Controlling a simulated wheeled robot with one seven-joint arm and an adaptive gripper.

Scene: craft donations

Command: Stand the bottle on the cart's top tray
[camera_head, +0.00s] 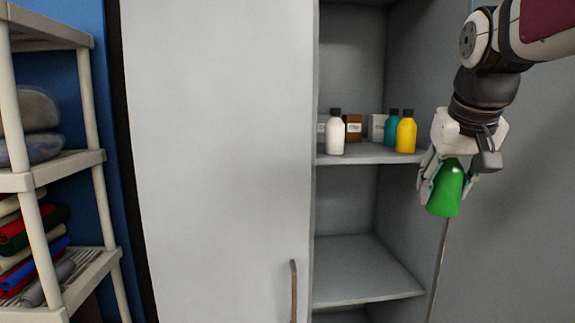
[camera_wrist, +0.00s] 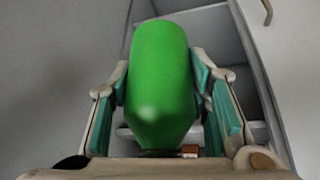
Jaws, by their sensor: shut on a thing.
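A green bottle (camera_head: 446,189) is held by my gripper (camera_head: 447,180) in front of the open side of a grey cabinet, at the right of the head view. The fingers close on both sides of it, and its upper end is hidden in the gripper. In the wrist view the green bottle (camera_wrist: 160,85) fills the middle, with teal finger pads of my gripper (camera_wrist: 162,90) on either side. It hangs in the air, apart from the shelves. The cart and its top tray are not in view.
The cabinet shelf (camera_head: 362,157) holds a white bottle (camera_head: 335,135), a yellow bottle (camera_head: 406,133), a teal bottle (camera_head: 391,129) and small boxes (camera_head: 353,128). The shelf below (camera_head: 360,270) is bare. A cabinet door (camera_head: 218,160) stands left. A beige rack (camera_head: 75,165) with folded cloth is at far left.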

